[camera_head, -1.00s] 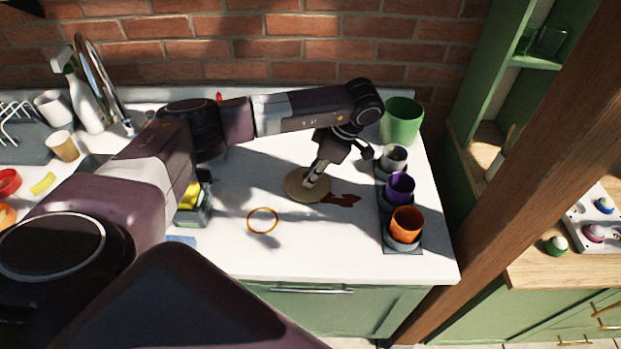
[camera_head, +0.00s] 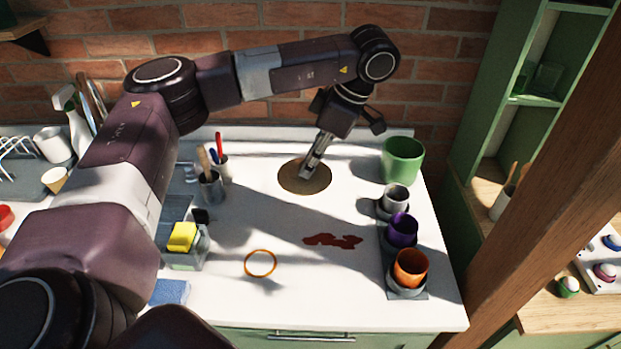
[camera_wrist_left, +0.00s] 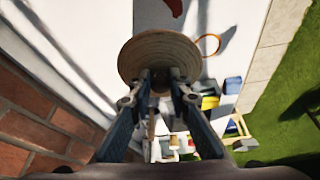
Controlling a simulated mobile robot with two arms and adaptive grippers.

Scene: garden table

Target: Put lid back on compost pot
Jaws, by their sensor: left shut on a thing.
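The lid, a round tan wooden disc (camera_head: 290,184), is held by my left gripper (camera_head: 307,174), which is shut on it. The lid appears raised above the white counter, left of the green pot. In the left wrist view the lid (camera_wrist_left: 158,48) lies at the tips of the left fingers (camera_wrist_left: 160,78). The green pot (camera_head: 403,162), likely the compost pot, stands upright at the counter's back right, apart from the lid. Its top appears uncovered. My right gripper is not in view.
Grey, purple and orange cups (camera_head: 402,230) stand in a row in front of the pot. A dark red stain (camera_head: 335,241) and an orange ring (camera_head: 260,263) lie on the counter. A utensil cup (camera_head: 211,188) and a sponge caddy (camera_head: 188,255) stand at left. The centre is mostly clear.

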